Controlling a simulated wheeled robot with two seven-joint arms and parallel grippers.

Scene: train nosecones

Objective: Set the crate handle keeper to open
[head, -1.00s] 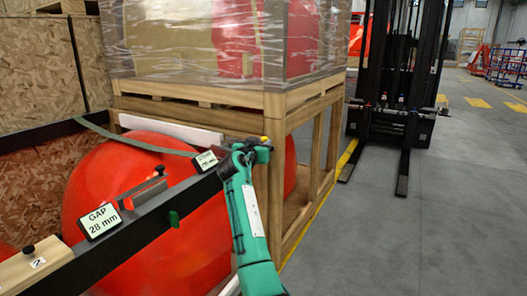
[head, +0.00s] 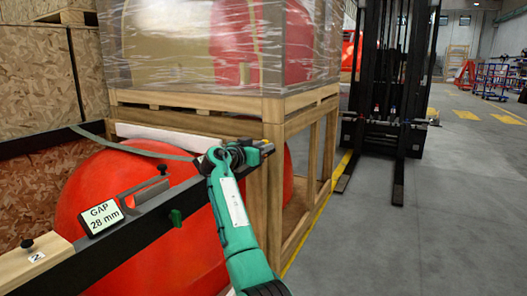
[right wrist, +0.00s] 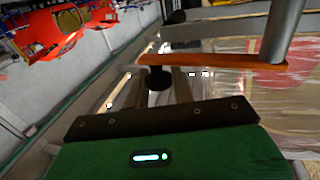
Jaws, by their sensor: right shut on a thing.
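My right gripper (head: 266,148) is at the front corner of the wrapped wooden crate (head: 300,97), just before its corner post. In the right wrist view, an orange-brown bar (right wrist: 210,60) lies across in front of the gripper, with a grey rod (right wrist: 282,30) at its right end and a dark round knob (right wrist: 158,82) below its left end. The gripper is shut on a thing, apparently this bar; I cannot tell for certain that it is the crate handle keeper. The contact is too small to see in the head view. My left gripper is not in view.
A dark rail with a "GAP 28 mm" sign (head: 103,216) and a green tab (head: 176,217) runs in front of a big red nosecone (head: 130,180). A forklift (head: 390,100) stands behind at right. The grey floor (head: 430,230) at right is clear.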

